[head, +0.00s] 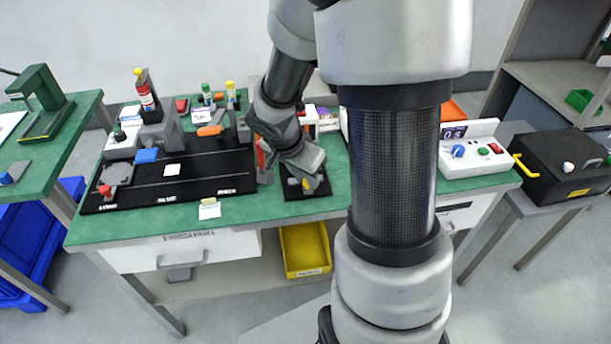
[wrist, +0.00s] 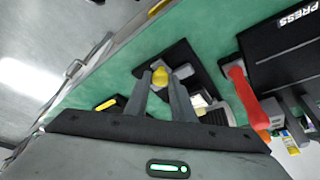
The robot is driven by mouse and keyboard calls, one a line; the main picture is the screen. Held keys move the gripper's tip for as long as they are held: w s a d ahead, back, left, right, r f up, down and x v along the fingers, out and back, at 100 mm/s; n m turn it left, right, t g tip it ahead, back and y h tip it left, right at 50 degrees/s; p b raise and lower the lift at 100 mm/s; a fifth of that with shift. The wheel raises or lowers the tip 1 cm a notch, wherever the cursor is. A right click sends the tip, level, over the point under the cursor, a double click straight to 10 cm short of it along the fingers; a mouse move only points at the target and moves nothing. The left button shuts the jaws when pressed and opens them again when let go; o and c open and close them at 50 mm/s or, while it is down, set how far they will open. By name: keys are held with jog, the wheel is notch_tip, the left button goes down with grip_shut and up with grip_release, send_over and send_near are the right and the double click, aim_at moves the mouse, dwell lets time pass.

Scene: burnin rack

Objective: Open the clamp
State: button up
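My gripper (wrist: 161,82) reaches down over a small black plate (wrist: 188,55) at the front of the green bench. A round yellow knob (wrist: 159,76) shows between its two grey fingertips, with a small gap visible, so the fingers look open around it. I take the knob to be the clamp's handle; the clamp's body is mostly hidden behind the fingers. In the head view my gripper (head: 306,178) covers most of the plate (head: 318,190). I cannot tell whether a finger touches the knob.
A red lever (wrist: 240,88) with an orange end stands close right of my gripper in the wrist view, beside the black press board (head: 190,190). A yellow-and-black item (wrist: 108,103) lies to the left. A white control box (head: 475,155) stands right; a yellow bin (head: 305,250) is below.

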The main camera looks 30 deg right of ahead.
jog(key=o, duration=0.4)
jog(key=shift+s+a, duration=0.1)
jog(key=shift+s, duration=0.1)
jog(key=shift+r, duration=0.1)
jog(key=shift+a+r, duration=0.1)
jog(key=shift+r, duration=0.3)
jog(key=p+v, duration=0.4)
jog(key=v, duration=1.2)
jog(key=shift+s+a+r, duration=0.1)
jog(key=shift+r, duration=0.1)
jog(key=s+a+r+n+t+y, duration=0.4)
jog(key=s+r+n, duration=0.4)
jog(key=s+n, duration=0.4)
jog(key=shift+g, duration=0.3)
jog(key=r+p, duration=0.9)
jog(key=a+r+p, duration=0.1)
jog(key=r+p, duration=0.4)
jog(key=shift+w+a+r, duration=0.1)
jog(key=shift+w+r, duration=0.05)
jog(key=shift+r, duration=0.1)
